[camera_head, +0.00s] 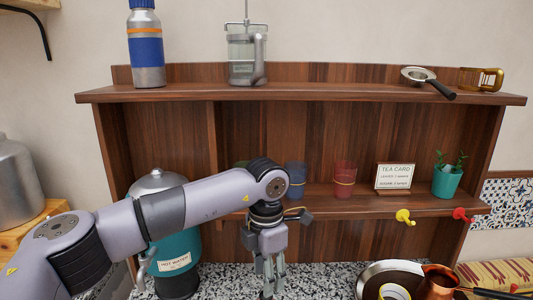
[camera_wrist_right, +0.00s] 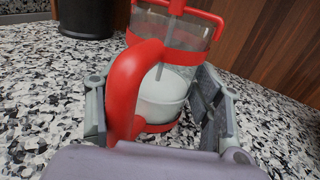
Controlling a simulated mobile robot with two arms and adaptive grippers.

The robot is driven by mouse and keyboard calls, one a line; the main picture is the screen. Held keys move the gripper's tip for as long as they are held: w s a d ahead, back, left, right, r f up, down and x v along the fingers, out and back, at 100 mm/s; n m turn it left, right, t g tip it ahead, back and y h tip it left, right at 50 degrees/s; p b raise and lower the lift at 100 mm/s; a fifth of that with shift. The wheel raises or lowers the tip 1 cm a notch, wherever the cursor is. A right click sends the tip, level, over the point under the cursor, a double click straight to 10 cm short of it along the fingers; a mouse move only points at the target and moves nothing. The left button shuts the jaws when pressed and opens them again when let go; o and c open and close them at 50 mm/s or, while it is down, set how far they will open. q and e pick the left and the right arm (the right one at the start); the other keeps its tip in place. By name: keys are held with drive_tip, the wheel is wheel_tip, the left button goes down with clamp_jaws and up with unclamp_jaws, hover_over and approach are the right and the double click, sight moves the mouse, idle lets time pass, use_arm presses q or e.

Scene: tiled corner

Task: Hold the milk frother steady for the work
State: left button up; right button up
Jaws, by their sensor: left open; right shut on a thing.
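The milk frother (camera_wrist_right: 165,90) is a clear jug with red bands, a red handle, a plunger rod and white milk inside. It stands on the speckled counter in the right wrist view, slightly tilted in the picture. My right gripper (camera_wrist_right: 152,108) is shut on it, one finger each side; the red handle points towards the camera and hides part of the jug. My left gripper (camera_head: 268,284) is open and empty, pointing down in front of the wooden shelf in the head view. The frother and right gripper do not show in the head view.
A wooden shelf (camera_head: 300,94) holds a blue bottle (camera_head: 146,50), a glass plunger jug (camera_head: 241,60), a strainer (camera_head: 420,75) and cups. A teal hot-water urn (camera_head: 178,252) stands left of my left gripper. A copper pot (camera_head: 437,284) and a pan are at right.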

use_arm(q)
drive_tip(key=shift+f, duration=3.55)
drive_tip(key=c, duration=0.7)
